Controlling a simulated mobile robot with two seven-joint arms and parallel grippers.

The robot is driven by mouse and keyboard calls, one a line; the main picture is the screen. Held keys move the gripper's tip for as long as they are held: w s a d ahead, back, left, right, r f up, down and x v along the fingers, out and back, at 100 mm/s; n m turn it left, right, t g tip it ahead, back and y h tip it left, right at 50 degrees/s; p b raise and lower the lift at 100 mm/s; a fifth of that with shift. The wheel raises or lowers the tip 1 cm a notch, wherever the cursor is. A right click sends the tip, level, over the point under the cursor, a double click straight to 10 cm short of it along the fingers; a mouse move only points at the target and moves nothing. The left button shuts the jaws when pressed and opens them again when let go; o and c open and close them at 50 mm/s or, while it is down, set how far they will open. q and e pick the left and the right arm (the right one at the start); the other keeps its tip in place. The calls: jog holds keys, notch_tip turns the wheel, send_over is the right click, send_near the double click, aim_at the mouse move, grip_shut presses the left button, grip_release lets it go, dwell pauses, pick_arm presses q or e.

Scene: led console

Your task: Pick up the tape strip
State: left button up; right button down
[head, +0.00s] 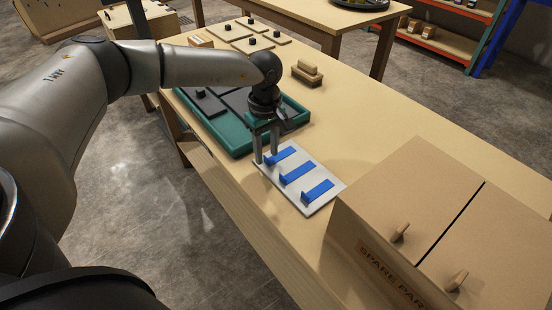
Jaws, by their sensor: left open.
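Several blue tape strips lie side by side on a light grey plate (310,207) on the table. The far strip (283,154) is beside my left gripper, the middle strip (298,173) lies in the centre, and the near strip (318,190) is closest to the box. Each strip has a small raised tab at its left end. My left gripper (267,158) points down at the far end of the plate, with its fingers apart around the tab end of the far strip. Whether the fingers touch the strip cannot be told. My right gripper is not in view.
A green tray (236,147) with dark panels lies behind the plate, under my left arm. A cardboard spare parts box (410,197) with two pegged lids stands at the near right. A wooden block (307,72) sits farther back.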

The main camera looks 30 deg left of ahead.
pick_arm(q)
jog(key=shift+f, duration=0.5)
grip_shut()
dwell(1.1)
